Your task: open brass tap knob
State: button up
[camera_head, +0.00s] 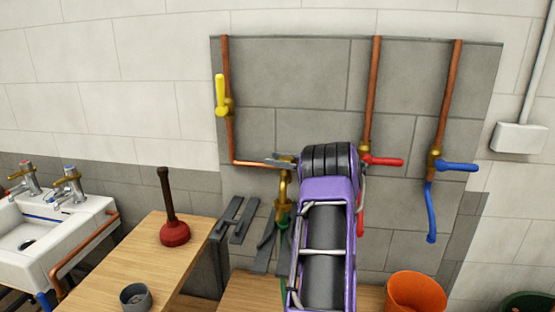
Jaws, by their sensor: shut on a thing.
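The brass tap (284,190) hangs at the end of the copper pipe on the grey tiled panel, with its spout pointing down. Its knob, at the top of the tap, is mostly hidden by my gripper (281,162). My purple arm with its black wrist rises in front of the panel just right of the tap. The grey fingers reach left from the wrist to the knob and appear shut on it. The exact grip and how far the knob is turned are too small to tell.
A yellow lever (220,94), a red lever (384,161) and a blue lever (457,166) sit on nearby pipes. A wooden counter (140,250) holds a plunger (173,232) and a grey cup (135,297). An orange bucket (415,292) stands lower right. A white sink (75,225) is at left.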

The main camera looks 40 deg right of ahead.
jog(key=o, duration=1.4)
jog(key=shift+c, duration=0.2)
jog(key=v, duration=1.7)
jog(key=shift+s+b, duration=0.2)
jog(key=shift+b, duration=0.2)
